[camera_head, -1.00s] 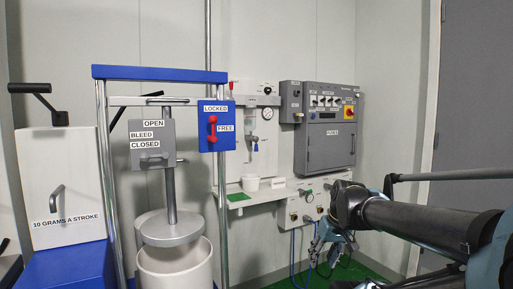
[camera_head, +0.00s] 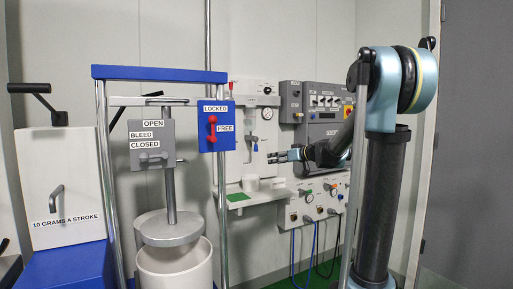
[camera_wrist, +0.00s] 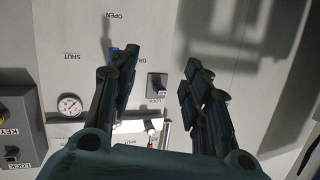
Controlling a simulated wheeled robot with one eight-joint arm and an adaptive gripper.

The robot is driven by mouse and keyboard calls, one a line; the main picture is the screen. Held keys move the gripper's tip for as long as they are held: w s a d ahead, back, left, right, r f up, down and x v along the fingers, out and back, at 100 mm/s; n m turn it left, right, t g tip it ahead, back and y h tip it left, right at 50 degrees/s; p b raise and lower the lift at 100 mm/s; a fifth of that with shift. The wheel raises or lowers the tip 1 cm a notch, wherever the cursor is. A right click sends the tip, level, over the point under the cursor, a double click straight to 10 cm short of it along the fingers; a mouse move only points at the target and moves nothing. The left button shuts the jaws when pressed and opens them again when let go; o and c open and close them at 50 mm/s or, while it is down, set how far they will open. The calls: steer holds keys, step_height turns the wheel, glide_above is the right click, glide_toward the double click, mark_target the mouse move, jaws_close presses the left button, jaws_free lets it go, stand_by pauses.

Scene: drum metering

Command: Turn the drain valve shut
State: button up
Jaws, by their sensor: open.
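A valve with a blue handle (camera_head: 254,141) is on the white wall panel in the head view. In the wrist view a blue part (camera_wrist: 114,51) shows beside the left finger, mostly hidden by it, near inverted OPEN, SHUT and partly covered "DR" labels. A thin dark bar runs from it toward OPEN; I cannot tell if it is the lever or a shadow. My gripper (camera_head: 275,157) is open and empty, just right of the valve in the head view. Its spread fingers (camera_wrist: 160,64) reach over the panel in the wrist view. Contact with the handle cannot be told.
A dark knob (camera_wrist: 157,84) with a LOCK label sits between the fingers in the wrist view, and a gauge (camera_wrist: 70,105) at left. A grey control box (camera_head: 325,115) is close on the right.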

steer(key=w+r+t+y, duration=0.1)
steer(key=w+r+t, duration=0.25)
steer(key=w, duration=0.85)
steer(key=x, duration=1.7)
steer(key=shift+w+a, duration=0.1)
steer(key=shift+a, duration=0.05)
steer(key=shift+c, duration=0.4)
